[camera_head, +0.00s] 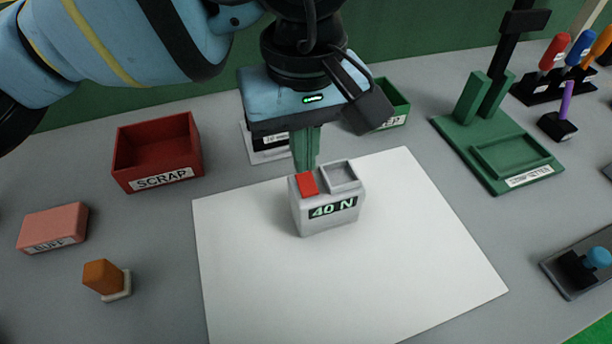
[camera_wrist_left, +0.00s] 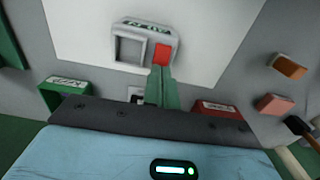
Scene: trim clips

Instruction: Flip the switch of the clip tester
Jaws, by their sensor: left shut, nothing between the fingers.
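The clip tester (camera_head: 325,215) is a small grey box marked "40 N" standing on a white sheet. Its red switch (camera_head: 307,184) is on the left of its top, beside a square recess (camera_head: 342,175). My left gripper (camera_head: 306,166) is shut and empty, pointing down, with its green fingertips right at the back edge of the red switch. In the left wrist view the fingertips (camera_wrist_left: 161,72) are just below the red switch (camera_wrist_left: 162,54); I cannot tell whether they touch it. My right gripper is not in view.
A red SCRAP bin (camera_head: 157,152) stands at the left, with a pink block (camera_head: 53,228) and an orange piece (camera_head: 103,277) in front of it. A green bin (camera_head: 394,104) is behind my gripper. A green stand (camera_head: 497,140) and a tool rack (camera_head: 560,82) are at the right. The white sheet (camera_head: 400,270) is otherwise clear.

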